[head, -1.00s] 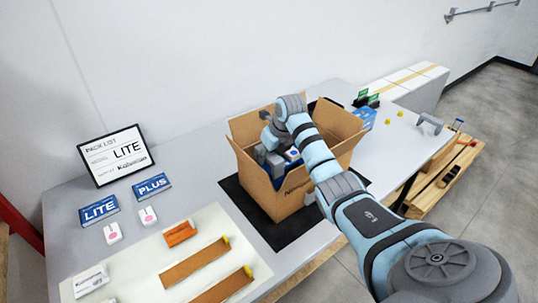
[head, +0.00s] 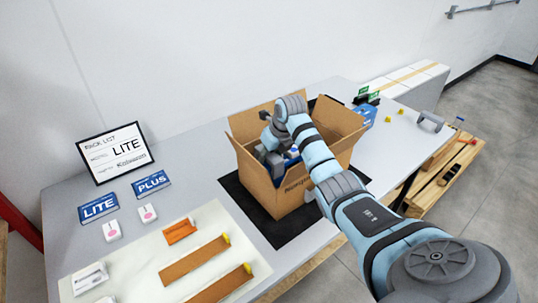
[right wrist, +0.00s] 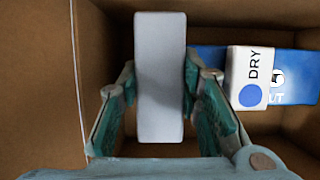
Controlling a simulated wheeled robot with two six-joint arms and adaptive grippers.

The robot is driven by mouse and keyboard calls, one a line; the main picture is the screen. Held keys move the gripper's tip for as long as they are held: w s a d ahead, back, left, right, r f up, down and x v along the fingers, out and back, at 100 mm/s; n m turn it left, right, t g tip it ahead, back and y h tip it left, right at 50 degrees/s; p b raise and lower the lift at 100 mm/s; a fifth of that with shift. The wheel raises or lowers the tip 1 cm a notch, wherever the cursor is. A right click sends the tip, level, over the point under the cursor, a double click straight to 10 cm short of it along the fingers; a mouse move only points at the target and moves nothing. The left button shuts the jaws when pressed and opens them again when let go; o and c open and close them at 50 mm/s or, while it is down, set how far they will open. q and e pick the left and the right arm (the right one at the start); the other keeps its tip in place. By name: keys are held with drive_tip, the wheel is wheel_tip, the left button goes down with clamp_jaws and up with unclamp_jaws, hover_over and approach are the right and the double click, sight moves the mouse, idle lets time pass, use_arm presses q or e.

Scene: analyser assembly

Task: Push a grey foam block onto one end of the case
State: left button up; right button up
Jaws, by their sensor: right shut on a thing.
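My right gripper (right wrist: 159,88) is shut on a light grey foam block (right wrist: 160,45), with a teal-padded finger on either side of it. In the right wrist view the block stands out beyond the fingertips, inside the cardboard box. The blue case (right wrist: 292,78) lies in the box to the right of the block. I cannot tell whether the block touches the case. In the head view my right gripper (head: 271,150) reaches into the box, and the wrist hides much of the inside. My left gripper is not in view.
The open cardboard box (head: 290,197) stands on a black mat (head: 238,195), its flaps spread. A white DRY packet (right wrist: 249,78) lies on the case. A pale board with orange and brown pieces (head: 190,225) lies at the front left. The LITE pack-list sign (head: 115,152) stands behind.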

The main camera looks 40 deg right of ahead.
drive_tip(key=shift+f, duration=0.15)
drive_tip(key=o, duration=1)
drive_tip(key=shift+a, duration=0.1)
wheel_tip(320, 180, up, 7)
drive_tip(key=p, duration=0.6)
drive_tip(key=shift+p, duration=0.4)
